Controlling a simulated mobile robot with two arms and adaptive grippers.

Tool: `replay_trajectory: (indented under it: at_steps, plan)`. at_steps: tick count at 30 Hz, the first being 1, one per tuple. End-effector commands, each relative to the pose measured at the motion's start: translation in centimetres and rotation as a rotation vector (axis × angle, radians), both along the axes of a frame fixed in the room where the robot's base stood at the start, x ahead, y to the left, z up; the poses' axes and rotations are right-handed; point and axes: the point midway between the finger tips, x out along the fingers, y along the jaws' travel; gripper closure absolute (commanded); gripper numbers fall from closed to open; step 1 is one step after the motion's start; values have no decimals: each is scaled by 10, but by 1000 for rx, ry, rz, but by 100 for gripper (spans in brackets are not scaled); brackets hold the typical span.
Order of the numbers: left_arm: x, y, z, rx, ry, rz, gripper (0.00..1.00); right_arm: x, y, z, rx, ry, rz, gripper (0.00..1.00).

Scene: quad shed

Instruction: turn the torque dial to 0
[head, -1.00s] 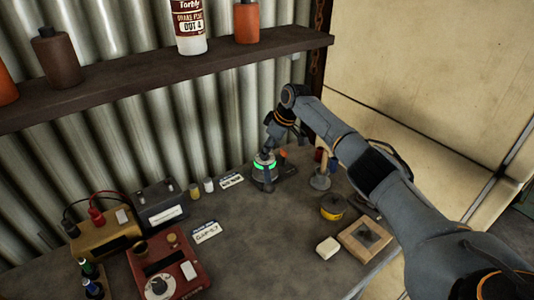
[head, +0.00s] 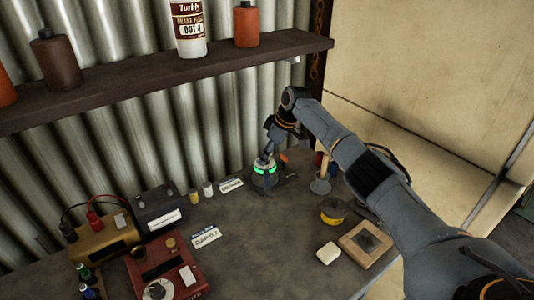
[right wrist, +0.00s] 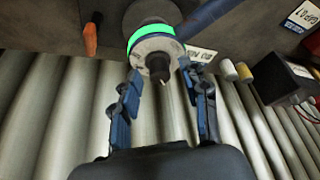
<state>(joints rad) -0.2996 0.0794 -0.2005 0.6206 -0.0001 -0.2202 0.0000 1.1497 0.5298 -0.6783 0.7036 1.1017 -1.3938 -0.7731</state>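A round device with a glowing green ring (head: 265,170) stands at the back of the bench near the corrugated wall; I take it for the torque dial. In the right wrist view its pale face (right wrist: 146,46) carries small marks too blurred to read, and a dark knob (right wrist: 158,66) sticks out of its middle. My right gripper (head: 267,156) is at the device, pointing down at it. In the right wrist view my right gripper (right wrist: 162,78) is open, with one finger on either side of the knob and gaps showing. My left gripper is not in view.
A red box with a white dial (head: 156,290) sits front left, near a brown battery-like box (head: 105,243) and a dark one (head: 160,207). A yellow tin (head: 332,211), white block (head: 328,253) and wooden tray (head: 347,243) lie right. A shelf (head: 150,82) hangs above.

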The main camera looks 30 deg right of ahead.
Motion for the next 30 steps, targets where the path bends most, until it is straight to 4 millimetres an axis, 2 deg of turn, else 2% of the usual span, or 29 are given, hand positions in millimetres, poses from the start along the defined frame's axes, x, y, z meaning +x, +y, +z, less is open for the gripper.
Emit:
replay_trajectory:
  at_steps: [5,8,18,22,30]
  plan:
    - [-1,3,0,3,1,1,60,-1,-1,4,0,-1,0,55]
    - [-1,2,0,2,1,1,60,-3,-4,14,0,-2,1,55]
    - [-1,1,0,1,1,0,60,-24,-22,79,-1,-4,0,55]
    - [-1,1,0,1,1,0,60,-29,-27,98,0,-3,-1,55]
    - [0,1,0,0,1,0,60,-34,-31,111,0,0,0,55]
